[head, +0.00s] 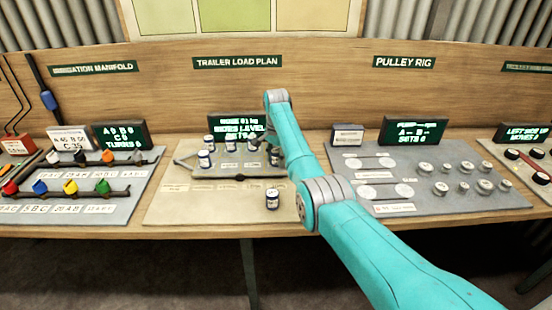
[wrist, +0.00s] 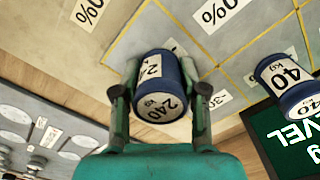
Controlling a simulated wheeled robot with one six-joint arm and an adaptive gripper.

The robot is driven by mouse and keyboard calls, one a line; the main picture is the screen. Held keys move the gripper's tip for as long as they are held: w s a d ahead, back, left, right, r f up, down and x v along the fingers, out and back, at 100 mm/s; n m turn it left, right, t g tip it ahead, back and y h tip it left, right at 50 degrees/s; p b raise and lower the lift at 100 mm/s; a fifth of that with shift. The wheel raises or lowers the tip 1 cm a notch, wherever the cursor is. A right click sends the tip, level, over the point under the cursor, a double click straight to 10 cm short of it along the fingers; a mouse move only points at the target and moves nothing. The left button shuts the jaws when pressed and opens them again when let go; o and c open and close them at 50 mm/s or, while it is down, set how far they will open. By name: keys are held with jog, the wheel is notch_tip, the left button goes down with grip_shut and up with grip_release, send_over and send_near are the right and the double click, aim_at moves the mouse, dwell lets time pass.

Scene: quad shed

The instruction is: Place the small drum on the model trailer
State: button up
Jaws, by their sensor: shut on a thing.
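The drum is between the two fingers. Below it in the wrist view is a grey surface with yellow grid lines (wrist: 128,36), part of the model trailer; I cannot tell whether the drum touches it. In the head view the trailer (head: 240,178) lies on the bench panel, and my gripper (head: 273,155) is over its right end, partly hidden by my arm. Another drum, marked 40 kg (wrist: 284,83), is at the right in the wrist view.
Several drums, such as one at the left (head: 204,159), stand on or by the trailer. A lone drum (head: 272,199) stands on the panel in front. A dark display (head: 238,127) stands behind. The pulley board (head: 430,205) is right, the manifold board (head: 125,205) left.

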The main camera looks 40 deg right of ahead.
aim_at(276, 151)
jog(key=o, duration=1.2)
jog(key=shift+f, duration=0.1)
notch_tip(276, 151, up, 12)
jog(key=shift+r, duration=0.15)
